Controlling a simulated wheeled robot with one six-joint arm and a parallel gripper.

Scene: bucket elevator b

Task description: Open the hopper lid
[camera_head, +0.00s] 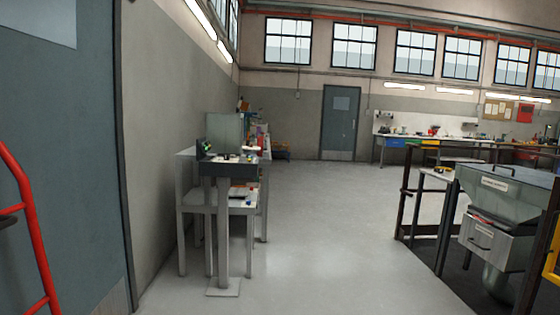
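A grey hopper (500,203) stands at the right side of the view, partly cut off by the right edge. Its flat top, which looks like the lid (530,176), appears closed. A dark curved handle (489,166) stands up at its left end, and a white label (495,184) sits below the rim on the front. A lighter box-like part with a dark handle (480,242) is under the hopper. My gripper is not in view.
Dark brown rails and posts (404,200) surround the hopper area, with a yellow frame at the far right edge. A grey bench (190,180) stands left along the wall. A red rail (38,245) is at the near left. Open floor (325,220) lies between.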

